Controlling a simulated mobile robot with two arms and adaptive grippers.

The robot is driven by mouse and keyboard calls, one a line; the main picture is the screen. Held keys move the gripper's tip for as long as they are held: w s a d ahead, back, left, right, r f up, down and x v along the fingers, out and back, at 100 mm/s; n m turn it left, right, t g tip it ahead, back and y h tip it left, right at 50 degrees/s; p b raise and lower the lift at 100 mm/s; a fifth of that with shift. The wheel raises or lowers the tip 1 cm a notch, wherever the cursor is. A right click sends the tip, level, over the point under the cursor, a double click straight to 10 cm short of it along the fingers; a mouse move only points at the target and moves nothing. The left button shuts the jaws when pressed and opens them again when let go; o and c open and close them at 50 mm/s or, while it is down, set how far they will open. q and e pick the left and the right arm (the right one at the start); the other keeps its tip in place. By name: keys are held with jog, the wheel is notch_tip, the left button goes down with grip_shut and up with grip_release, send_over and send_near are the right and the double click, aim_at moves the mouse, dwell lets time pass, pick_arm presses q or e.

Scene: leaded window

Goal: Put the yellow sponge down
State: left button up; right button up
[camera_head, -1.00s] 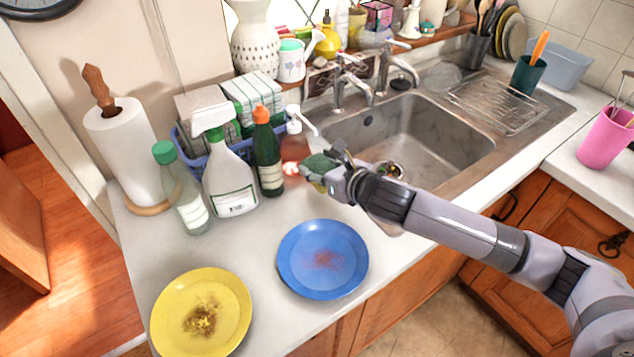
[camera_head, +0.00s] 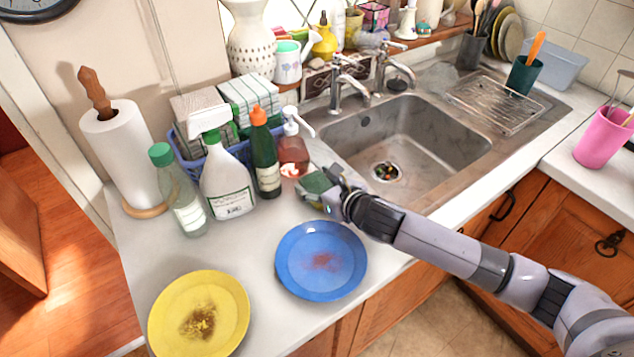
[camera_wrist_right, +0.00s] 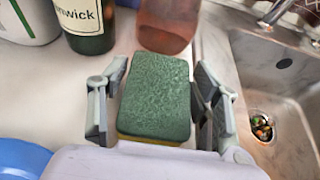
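The sponge (camera_head: 317,182) has a green top, with a thin yellow edge showing in the right wrist view (camera_wrist_right: 155,95). It appears to lie flat on the white counter, between the blue plate and the pink soap bottle, left of the sink. My right gripper (camera_head: 322,190) is low around it. In the right wrist view, the gripper's fingers (camera_wrist_right: 160,105) stand on both sides of the sponge, with narrow gaps between them and its sides. The gripper looks open. My left gripper is not in view.
The blue plate (camera_head: 321,288) and yellow plate (camera_head: 235,323), both stained, lie on the counter. The pink soap bottle (camera_head: 293,155), green bottle (camera_head: 264,158) and spray bottle (camera_head: 228,190) stand close behind. The sink (camera_head: 440,135) is to the right, with scraps in its drain (camera_head: 386,171).

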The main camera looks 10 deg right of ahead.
jog(key=shift+o, duration=0.9)
jog(key=shift+s+r, duration=0.1)
jog(key=shift+r, duration=0.1)
jog(key=b+v, duration=0.1)
jog(key=v, duration=1.1)
jog(key=shift+d, duration=0.1)
jog(key=shift+f, duration=0.1)
